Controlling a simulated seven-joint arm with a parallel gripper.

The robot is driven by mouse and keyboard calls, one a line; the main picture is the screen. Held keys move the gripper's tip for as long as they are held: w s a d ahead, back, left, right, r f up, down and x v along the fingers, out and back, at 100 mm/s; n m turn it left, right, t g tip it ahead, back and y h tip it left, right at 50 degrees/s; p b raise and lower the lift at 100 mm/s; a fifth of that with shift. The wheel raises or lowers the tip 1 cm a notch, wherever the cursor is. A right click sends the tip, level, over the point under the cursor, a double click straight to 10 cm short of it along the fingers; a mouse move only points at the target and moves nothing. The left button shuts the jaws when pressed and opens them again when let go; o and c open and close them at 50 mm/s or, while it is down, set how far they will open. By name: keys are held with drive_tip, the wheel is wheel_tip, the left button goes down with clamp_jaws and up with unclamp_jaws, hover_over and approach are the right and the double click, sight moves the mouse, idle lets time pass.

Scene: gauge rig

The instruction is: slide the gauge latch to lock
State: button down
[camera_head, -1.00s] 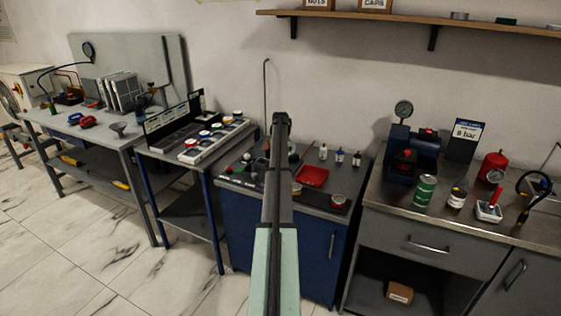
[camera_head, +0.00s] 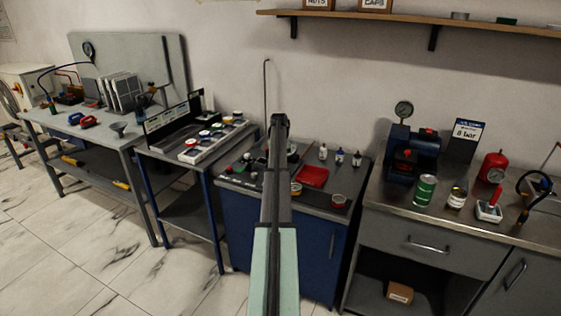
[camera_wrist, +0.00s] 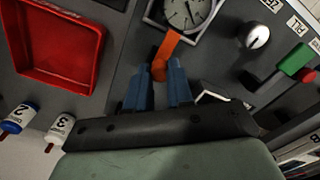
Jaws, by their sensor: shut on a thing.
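The gauge (camera_wrist: 186,12) shows at the top of the wrist view, a round pale dial in a light square frame, cut off by the picture's edge. The orange latch (camera_wrist: 167,48) is a short bar just below the frame, lying at a slant. My gripper (camera_wrist: 161,74) has blue fingers on both sides of the latch's lower end and is shut on it. The fingers hide part of that end. I cannot read any lock mark beside the latch. In the head view my arm covers the gauge's spot on the blue cabinet's top.
A red tray (camera_wrist: 58,48) lies left of the gripper. White bottles (camera_wrist: 59,128) stand at lower left. A silver knob (camera_wrist: 257,36) and a green lever (camera_wrist: 294,59) with a red end are on the right. The blue cabinet (camera_head: 325,240) stands between two other workbenches.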

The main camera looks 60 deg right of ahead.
drive_tip(key=shift+a, duration=0.55)
drive_tip(key=c, duration=1)
unclamp_jaws()
drive_tip(key=shift+r, duration=0.1)
wheel_tip(320, 180, up, 14)
drive_tip(key=shift+f, duration=0.2)
